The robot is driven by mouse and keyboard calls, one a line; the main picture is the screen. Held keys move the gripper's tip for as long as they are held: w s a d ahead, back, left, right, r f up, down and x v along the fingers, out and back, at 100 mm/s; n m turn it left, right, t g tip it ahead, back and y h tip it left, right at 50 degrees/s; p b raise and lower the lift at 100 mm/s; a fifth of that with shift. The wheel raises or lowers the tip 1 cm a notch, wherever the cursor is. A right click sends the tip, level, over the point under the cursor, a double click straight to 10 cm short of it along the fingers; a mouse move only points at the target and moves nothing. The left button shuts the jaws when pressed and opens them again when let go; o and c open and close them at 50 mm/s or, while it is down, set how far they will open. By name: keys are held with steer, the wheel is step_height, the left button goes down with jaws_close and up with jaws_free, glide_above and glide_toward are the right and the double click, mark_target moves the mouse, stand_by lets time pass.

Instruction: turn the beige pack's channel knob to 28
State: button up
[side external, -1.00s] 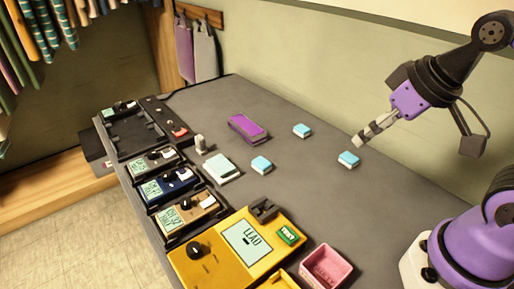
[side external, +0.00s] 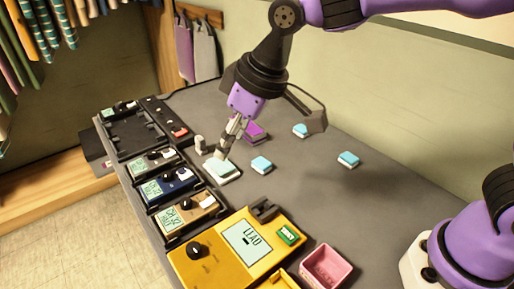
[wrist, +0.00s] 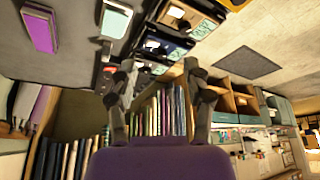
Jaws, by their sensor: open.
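The beige pack (side external: 188,217) lies in the row along the table's left edge, in front of the blue pack. In the wrist view the beige pack (wrist: 188,12) is at the top edge, partly cut off. My gripper (side external: 226,150) is open and empty, pointing down above the pale mint-topped block (side external: 222,171), behind and to the right of the beige pack. Its two fingers also show apart in the wrist view (wrist: 160,95).
The blue pack (side external: 168,187) and a grey pack (side external: 155,163) stand behind the beige one. A yellow unit (side external: 218,269) with a large knob sits in front. A small grey post (side external: 200,144) stands near my gripper. Several light-blue blocks and a pink tray (side external: 326,267) lie rightward.

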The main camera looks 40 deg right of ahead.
steer(key=n, duration=0.1)
glide_toward(186, 201)
steer(key=shift+g, duration=0.3)
steer(key=x, duration=0.8)
steer(key=shift+w, duration=0.2)
jaws_close()
